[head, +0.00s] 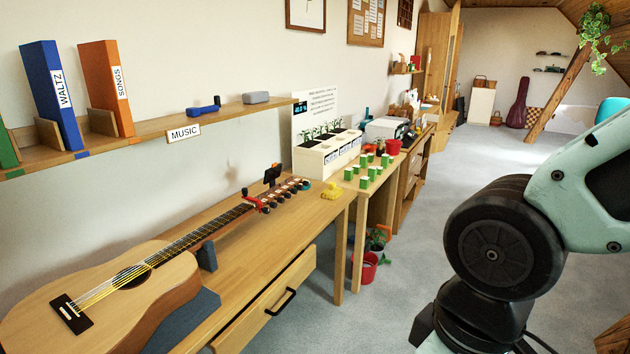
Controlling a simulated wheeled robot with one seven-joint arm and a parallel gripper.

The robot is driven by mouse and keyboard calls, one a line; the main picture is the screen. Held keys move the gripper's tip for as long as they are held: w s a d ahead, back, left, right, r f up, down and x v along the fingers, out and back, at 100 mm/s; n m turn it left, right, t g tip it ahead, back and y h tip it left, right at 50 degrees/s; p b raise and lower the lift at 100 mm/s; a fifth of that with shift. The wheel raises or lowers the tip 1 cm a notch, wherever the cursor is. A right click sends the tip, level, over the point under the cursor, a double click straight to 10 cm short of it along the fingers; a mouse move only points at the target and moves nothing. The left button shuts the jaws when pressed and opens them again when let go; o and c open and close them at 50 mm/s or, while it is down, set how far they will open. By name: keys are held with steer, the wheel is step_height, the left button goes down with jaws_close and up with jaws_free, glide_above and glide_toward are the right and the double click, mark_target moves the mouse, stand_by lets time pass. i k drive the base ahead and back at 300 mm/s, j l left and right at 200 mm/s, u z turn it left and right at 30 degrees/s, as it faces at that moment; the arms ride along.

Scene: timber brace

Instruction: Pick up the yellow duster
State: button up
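A small yellow duster (331,191) lies on the wooden table (290,225), near its far right end. It sits just right of the guitar's headstock, beside a small teal round item. My gripper is not in view. Only thick links of my arm show at the right side of the head view, well apart from the table.
An acoustic guitar (158,268) lies along the table on dark supports, with a red capo or clip near its head. A shelf (225,112) with binders runs above. A white planter (326,155) and green pots stand beyond. Open grey floor (400,245) lies right of the table.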

mark_target(332, 192)
steer(key=i+l+z, duration=0.1)
steer(key=i+z, duration=0.2)
steer(key=i, duration=0.5)
steer(key=i+j+z, duration=0.1)
steer(key=i+z, duration=0.25)
steer(key=i, duration=0.4)
steer(key=i+j+u, duration=0.15)
steer(key=i+u, duration=0.3)
steer(key=i+l+u, duration=0.1)
steer(key=i+u, duration=0.3)
steer(key=i, duration=0.3)
steer(key=i+j+u, duration=0.2)
steer(key=i+l, duration=0.05)
steer(key=i, duration=0.05)
